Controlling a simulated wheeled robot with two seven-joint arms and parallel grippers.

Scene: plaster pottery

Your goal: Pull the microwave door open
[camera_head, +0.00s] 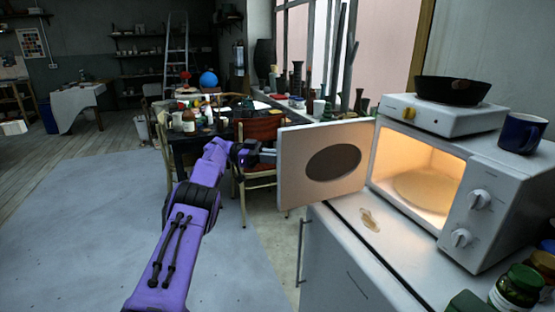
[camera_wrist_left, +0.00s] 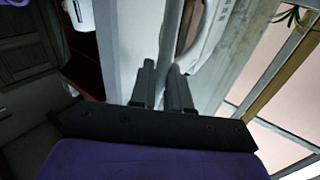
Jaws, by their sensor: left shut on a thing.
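The white microwave (camera_head: 478,185) stands on the white counter at the right, its lit inside and round plate in plain view. Its door (camera_head: 292,165), with a dark oval window, stands swung wide open to the left. My left gripper (camera_head: 264,156) is at the door's outer left edge, partly hidden by the arm and the door. In the left wrist view, the two dark fingers (camera_wrist_left: 164,82) are closed around the grey bar of the door handle (camera_wrist_left: 171,38). My right gripper is in neither view.
A pan (camera_head: 453,91) sits on a white hot plate (camera_head: 442,119) on top of the microwave, with a blue mug (camera_head: 521,133) beside it. Jars (camera_head: 518,287) stand at the counter's front right. A wooden chair (camera_head: 258,130) and a cluttered table are behind my left gripper.

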